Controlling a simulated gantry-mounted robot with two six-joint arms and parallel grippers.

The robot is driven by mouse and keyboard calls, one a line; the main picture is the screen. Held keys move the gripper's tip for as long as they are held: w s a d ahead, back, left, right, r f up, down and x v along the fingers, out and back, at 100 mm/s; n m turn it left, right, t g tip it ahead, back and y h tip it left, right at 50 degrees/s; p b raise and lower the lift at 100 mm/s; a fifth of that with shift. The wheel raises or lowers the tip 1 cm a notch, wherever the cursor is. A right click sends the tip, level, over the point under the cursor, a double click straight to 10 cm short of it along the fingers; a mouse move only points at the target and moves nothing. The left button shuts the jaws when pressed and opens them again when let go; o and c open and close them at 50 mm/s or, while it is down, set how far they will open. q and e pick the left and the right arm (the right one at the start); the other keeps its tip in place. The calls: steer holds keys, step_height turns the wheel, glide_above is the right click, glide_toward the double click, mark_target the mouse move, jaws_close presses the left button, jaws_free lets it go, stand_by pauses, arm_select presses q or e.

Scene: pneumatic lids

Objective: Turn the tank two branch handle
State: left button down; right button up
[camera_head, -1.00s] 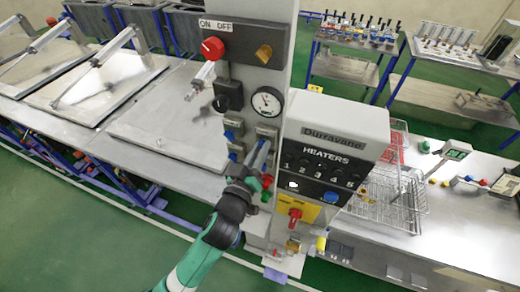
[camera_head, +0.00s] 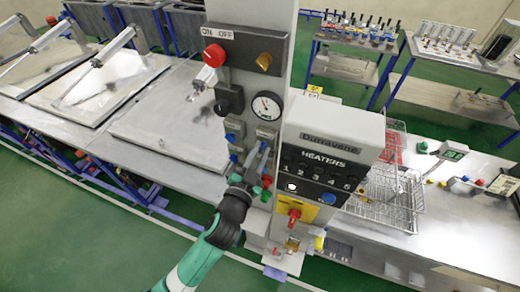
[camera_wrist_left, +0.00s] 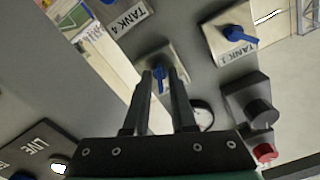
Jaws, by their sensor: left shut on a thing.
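The tank valves sit on the front of a grey column. A blue branch handle (camera_wrist_left: 158,73) shows between my left fingertips in the left wrist view. Its own label is hidden behind the gripper; it is the valve beside the gauge. My left gripper (camera_wrist_left: 160,82) is shut on this handle, one finger on each side. In the head view my left gripper (camera_head: 264,152) reaches up to the right-hand valve (camera_head: 266,133) under the gauge. A TANK 4 plate (camera_wrist_left: 128,17) shows at the top. My right gripper is not in view.
The round gauge (camera_head: 266,106) and a black knob (camera_head: 229,98) are close above the valves. The heater box (camera_head: 328,150) juts out right of my left gripper. A wire basket (camera_head: 390,200) stands on the bench farther right. Open floor lies front left.

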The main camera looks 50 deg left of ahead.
arm_select(q)
steer(key=shift+m+p, duration=0.6)
steer(key=shift+m, duration=1.4)
steer(key=c, duration=1)
jaws_free()
steer(key=shift+s, duration=0.1)
steer(key=b+v, duration=0.2)
steer(key=v, duration=0.9)
steer(key=shift+s+b, duration=0.2)
steer(key=shift+b, duration=0.15)
steer(key=shift+d+r, duration=0.1)
steer(key=shift+d, duration=0.05)
